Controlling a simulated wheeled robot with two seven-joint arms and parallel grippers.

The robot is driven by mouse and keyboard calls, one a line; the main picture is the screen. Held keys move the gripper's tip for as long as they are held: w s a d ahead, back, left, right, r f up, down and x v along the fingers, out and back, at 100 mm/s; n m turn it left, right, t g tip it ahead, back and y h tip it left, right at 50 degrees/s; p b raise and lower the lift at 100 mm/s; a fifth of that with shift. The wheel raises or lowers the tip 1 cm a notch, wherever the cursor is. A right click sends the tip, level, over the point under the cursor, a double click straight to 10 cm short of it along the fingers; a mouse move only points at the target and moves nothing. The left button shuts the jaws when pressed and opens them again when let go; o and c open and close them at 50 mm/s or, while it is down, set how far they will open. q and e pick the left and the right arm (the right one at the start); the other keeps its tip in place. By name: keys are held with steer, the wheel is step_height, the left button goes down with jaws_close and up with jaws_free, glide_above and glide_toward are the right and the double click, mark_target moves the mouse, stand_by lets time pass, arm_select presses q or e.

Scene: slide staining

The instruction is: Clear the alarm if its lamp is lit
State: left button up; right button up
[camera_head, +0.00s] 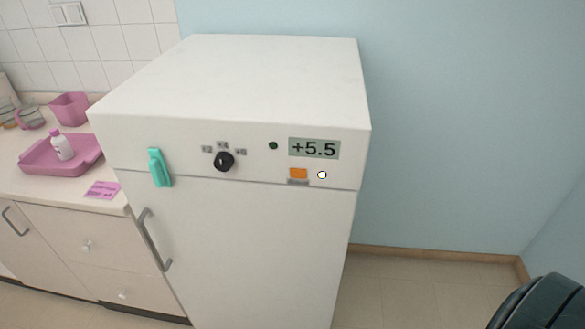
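A white fridge-like cabinet (270,230) stands in the middle of the view, with a control panel along its upper front. The panel has a display (314,148) reading +5.5, a small dark green lamp (273,146) and a black knob (224,161) with marks around it. An orange button or lamp (298,173) sits below the display, with a small label under it. A small round whitish light or button (322,175) with a dark rim is to its right. I cannot tell for sure which is the alarm lamp. Neither gripper is in view.
A teal object (159,167) hangs on the cabinet front. The counter at left (20,187) holds a pink tray (88,160) with a white bottle (62,146), a pink container (70,108) and a pink note (102,190). A dark rounded object (545,305) is at lower right.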

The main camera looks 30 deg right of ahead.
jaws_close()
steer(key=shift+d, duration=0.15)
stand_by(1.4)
